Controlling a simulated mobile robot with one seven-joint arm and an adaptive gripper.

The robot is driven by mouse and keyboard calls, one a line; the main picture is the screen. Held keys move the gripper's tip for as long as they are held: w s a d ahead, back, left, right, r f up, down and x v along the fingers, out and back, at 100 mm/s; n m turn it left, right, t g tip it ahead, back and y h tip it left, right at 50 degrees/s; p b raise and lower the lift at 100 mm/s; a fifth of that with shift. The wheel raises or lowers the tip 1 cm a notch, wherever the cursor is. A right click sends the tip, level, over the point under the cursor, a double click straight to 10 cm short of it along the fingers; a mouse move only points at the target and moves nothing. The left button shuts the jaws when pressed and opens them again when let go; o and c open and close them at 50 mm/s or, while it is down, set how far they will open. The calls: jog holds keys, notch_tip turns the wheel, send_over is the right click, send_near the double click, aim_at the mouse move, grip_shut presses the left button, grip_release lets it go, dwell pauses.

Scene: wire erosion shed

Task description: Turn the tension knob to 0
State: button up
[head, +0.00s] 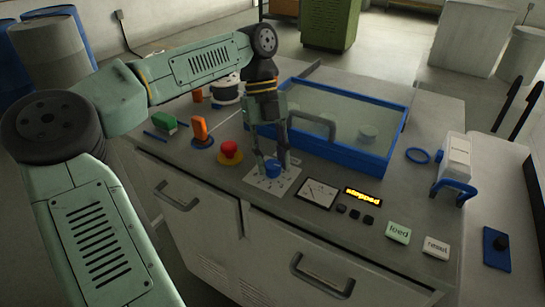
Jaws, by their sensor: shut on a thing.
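The tension knob (273,170) is a blue knob standing on a white dial plate (284,185) with dark marks around it. The plate lies on the grey worktop near its front edge. My gripper (273,163) points down over the plate, with one finger on each side of the knob, and is shut on it. The fingers partly cover the knob, and the pointer and scale numbers are too small to read.
A red mushroom button (230,150) and an orange lever (201,132) stand left of the knob. Right of it are a meter (317,193), a lit display reading "stopped" (363,195) and feed (398,232) and reset (436,247) buttons. A blue-framed tank (366,157) stands behind.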

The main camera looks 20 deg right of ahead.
jog(key=n+h, duration=0.1)
jog(key=n, duration=0.2)
jog(key=shift+a+f+n+b, duration=0.1)
jog(key=shift+a+n+b, duration=0.05)
jog(key=shift+n+b, duration=0.25)
jog(key=n+t+h+b, duration=0.1)
jog(key=n+h, duration=0.1)
jog(key=n, duration=0.2)
jog(key=shift+s+a+n+b, duration=0.1)
jog(key=shift+n+b, duration=0.2)
jog(key=shift+b, duration=0.05)
jog(key=n, duration=0.2)
jog(key=n+t+h+b, duration=0.1)
jog(key=n, duration=0.1)
jog(key=shift+s+t, duration=0.1)
jog(key=shift+t, duration=0.2)
jog(key=shift+s+n+t+b, duration=0.1)
jog(key=shift+n+t+b, duration=0.5)
jog(key=shift+n, duration=1.4)
jog(key=o, duration=1.1)
jog(key=shift+h, duration=0.3)
jog(key=shift+o, duration=0.2)
